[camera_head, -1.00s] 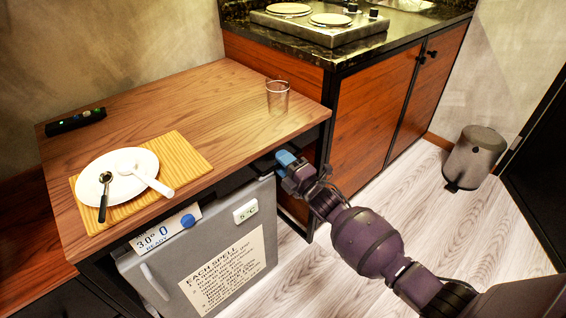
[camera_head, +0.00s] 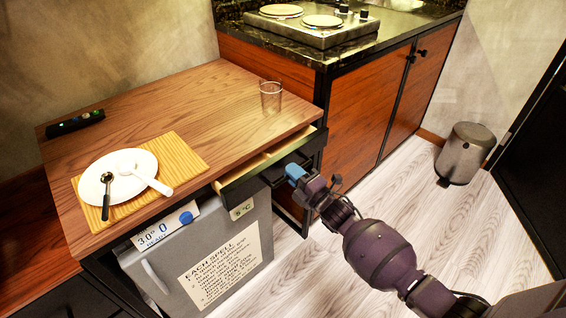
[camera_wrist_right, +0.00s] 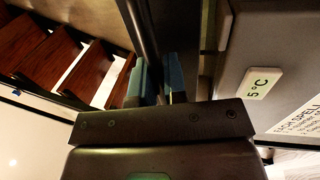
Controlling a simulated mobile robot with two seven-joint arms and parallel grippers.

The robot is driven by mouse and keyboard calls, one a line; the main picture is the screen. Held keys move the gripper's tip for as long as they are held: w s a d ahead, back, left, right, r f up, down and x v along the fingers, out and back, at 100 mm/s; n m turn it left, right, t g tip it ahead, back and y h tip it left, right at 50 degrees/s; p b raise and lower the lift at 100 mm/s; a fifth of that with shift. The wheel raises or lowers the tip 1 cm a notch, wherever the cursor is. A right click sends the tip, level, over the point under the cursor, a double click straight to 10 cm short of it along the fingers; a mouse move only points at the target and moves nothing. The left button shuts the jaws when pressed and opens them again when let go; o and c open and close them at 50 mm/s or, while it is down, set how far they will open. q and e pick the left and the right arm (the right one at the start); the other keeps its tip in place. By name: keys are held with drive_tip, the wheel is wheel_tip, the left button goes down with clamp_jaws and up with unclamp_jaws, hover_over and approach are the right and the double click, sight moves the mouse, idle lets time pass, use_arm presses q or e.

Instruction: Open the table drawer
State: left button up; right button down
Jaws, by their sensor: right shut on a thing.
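The wooden table (camera_head: 190,101) stands at the left in the head view. Its drawer (camera_head: 262,166) is partly open under the right part of the front edge, with a dark front and a light wood inside edge. My right gripper (camera_head: 292,172) is at the drawer front, shut on the drawer handle, which its blue fingertips mostly hide. In the right wrist view the blue fingers (camera_wrist_right: 160,82) close around a dark vertical bar, the handle (camera_wrist_right: 146,35). My left gripper is not in view.
A grey mini fridge (camera_head: 205,262) stands under the table, just below the drawer. On the table are a glass (camera_head: 271,97), a plate (camera_head: 105,170) on a mat and a dark remote (camera_head: 75,123). A bin (camera_head: 465,153) stands at the right; the floor between is clear.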

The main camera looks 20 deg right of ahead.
drive_tip(key=r+p+v, duration=0.2)
drive_tip(key=v, duration=0.8)
drive_tip(key=r+p+v, duration=0.2)
drive_tip(key=v, duration=0.7)
drive_tip(key=shift+v, duration=0.75)
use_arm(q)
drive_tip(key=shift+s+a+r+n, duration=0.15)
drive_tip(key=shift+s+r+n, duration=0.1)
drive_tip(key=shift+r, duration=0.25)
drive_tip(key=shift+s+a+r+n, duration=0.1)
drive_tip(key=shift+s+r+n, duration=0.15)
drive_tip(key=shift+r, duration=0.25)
use_arm(e)
drive_tip(key=c, duration=1.2)
unclamp_jaws()
drive_tip(key=shift+s, duration=0.1)
drive_tip(key=shift+s, duration=0.1)
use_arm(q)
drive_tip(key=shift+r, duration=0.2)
use_arm(e)
drive_tip(key=v, duration=1)
drive_tip(key=shift+s+d+f, duration=0.1)
drive_tip(key=shift+s+d, duration=0.05)
drive_tip(key=shift+s, duration=0.15)
